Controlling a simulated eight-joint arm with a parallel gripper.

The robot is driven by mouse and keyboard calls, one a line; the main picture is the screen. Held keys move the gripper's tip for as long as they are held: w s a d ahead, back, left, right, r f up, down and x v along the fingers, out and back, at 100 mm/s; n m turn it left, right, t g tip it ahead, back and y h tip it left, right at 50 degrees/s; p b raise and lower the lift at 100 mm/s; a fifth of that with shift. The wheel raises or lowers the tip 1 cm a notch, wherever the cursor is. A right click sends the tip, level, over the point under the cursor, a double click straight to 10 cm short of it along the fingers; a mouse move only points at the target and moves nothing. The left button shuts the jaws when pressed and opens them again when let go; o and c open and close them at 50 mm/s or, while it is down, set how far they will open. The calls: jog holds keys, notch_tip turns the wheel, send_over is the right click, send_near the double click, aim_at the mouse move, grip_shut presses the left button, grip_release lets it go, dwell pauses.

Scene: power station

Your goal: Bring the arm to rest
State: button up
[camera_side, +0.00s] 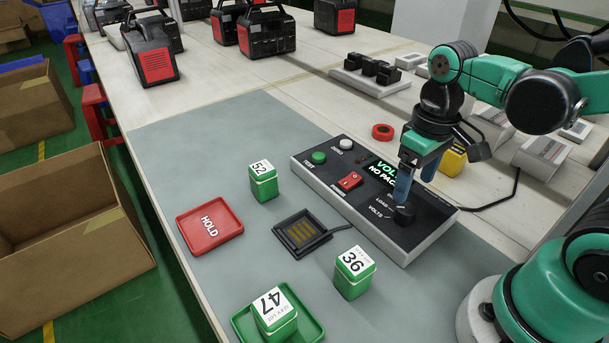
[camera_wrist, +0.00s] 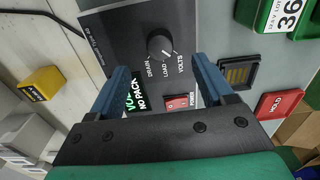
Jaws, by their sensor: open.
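My gripper (camera_side: 414,180) is open and empty, with its blue fingers pointing down over the tester (camera_side: 375,200). The tester is a grey box with a black face. Its black knob (camera_side: 404,215) is just below the fingertips. In the wrist view my gripper (camera_wrist: 160,75) has its fingers apart, and the knob (camera_wrist: 160,45) shows ahead of the gap between them. Labels DRAIN, LOAD and VOLTS stand around the knob. The tester's display reads NO PACK and is partly hidden by my gripper. I cannot tell whether a finger touches the knob.
Green packs 52 (camera_side: 263,182) and 36 (camera_side: 354,273) stand on the grey mat. Pack 47 (camera_side: 274,314) stands in a green tray (camera_side: 310,328). The red HOLD tray (camera_side: 210,226) and black cradle (camera_side: 301,233) are empty. A red ring (camera_side: 382,131) and yellow block (camera_side: 453,161) lie behind the tester.

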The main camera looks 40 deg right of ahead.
dwell(0.3)
jog(key=w+a+r+t, duration=0.2)
jog(key=w+r+t, duration=0.1)
jog(key=t, duration=0.4)
jog(key=shift+w+r, duration=0.35)
jog(key=shift+w, duration=0.35)
